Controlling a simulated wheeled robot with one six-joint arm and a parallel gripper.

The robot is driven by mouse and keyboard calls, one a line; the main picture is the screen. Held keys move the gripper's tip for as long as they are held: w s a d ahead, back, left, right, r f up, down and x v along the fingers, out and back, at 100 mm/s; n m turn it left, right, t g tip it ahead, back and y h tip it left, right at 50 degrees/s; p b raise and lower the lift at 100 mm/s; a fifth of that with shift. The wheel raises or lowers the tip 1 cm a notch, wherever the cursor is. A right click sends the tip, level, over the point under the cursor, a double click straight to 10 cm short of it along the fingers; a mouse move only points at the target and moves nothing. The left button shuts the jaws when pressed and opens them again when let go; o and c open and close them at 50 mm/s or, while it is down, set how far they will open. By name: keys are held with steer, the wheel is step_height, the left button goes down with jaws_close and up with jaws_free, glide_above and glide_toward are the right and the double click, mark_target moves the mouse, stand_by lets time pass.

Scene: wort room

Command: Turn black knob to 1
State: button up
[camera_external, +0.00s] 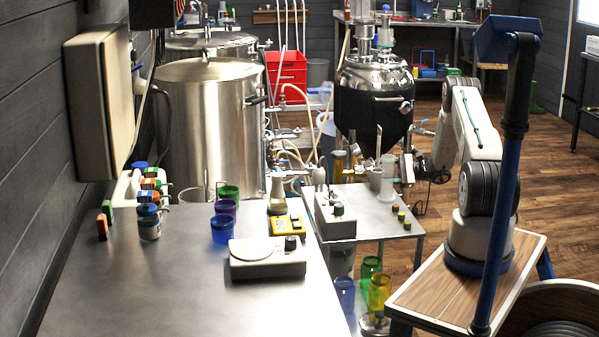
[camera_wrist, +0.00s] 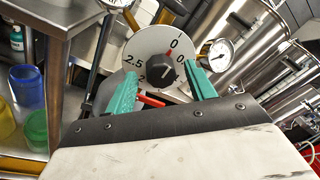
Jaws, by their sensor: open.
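In the wrist view, a black knob (camera_wrist: 161,71) sits at the middle of a round pale dial (camera_wrist: 150,46). The readable marks are 0 at the top, 2.5 and 2 on the left, and a partly hidden "0." on the right. A red mark shows at the knob's upper edge, near the 0. The dial's lower part is hidden by my gripper. My gripper (camera_wrist: 163,76) is open, one green finger on each side of the knob; contact cannot be told. In the external view my gripper (camera_external: 415,168) is beside the dark conical vessel's lower fittings; the knob cannot be made out there.
A pressure gauge (camera_wrist: 215,53) stands just right of the dial. A red bar (camera_wrist: 151,101) shows below the knob between my fingers. The dark vessel (camera_external: 372,110) is close to my arm. A small metal table (camera_external: 375,220) with a grey device stands below and left.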

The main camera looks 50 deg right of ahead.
steer(key=c, duration=1)
steer(key=shift+m, duration=0.4)
steer(key=shift+w+d+r+m+g, duration=0.1)
steer(key=shift+m+g, duration=0.45)
steer(key=shift+m, duration=3.85)
steer(key=shift+w+d+m+g, duration=0.1)
steer(key=shift+m+g, duration=0.45)
steer(key=shift+m, duration=3.85)
steer(key=o, duration=1)
steer(key=shift+y, duration=0.3)
